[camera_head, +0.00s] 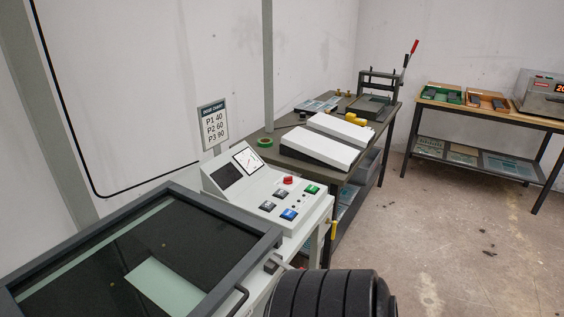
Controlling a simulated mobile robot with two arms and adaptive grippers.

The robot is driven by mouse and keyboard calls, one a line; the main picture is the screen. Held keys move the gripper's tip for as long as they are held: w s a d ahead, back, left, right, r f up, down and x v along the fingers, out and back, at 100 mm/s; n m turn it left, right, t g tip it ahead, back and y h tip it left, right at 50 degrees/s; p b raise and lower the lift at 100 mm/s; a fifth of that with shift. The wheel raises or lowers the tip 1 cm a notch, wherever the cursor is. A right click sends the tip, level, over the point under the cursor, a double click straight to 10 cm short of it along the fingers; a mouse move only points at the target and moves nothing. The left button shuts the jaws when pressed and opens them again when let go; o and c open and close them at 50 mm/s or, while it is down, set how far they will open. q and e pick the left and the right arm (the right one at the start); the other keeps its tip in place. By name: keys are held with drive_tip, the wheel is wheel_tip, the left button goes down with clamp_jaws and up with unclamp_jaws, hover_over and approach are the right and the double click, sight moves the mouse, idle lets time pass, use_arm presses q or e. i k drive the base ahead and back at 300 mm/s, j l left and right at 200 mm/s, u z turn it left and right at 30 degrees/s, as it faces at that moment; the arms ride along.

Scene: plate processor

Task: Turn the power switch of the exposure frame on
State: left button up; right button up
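The exposure frame (235,225) stands at lower left, a dark-rimmed glass lid with a pale green sheet (165,287) under the glass. Its white control panel (248,192) is tilted up behind the lid. The panel has a dark display, a white dial gauge (248,161), a red knob (288,180), a green button (311,189), a blue button (289,214) and dark buttons. A small yellow part (334,230) shows at the panel's right side. I cannot tell which control is the power switch. Neither gripper can be made out.
A black ribbed cylinder, probably part of my arm, fills the bottom centre. A grey bench (345,175) behind the panel holds white sloped units (316,146), green tape (265,142) and a press (376,95). A wooden-topped table (460,108) stands at right. The floor (440,240) is mostly clear.

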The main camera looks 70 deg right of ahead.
sight(288, 181)
drive_tip(key=z, duration=2.25)
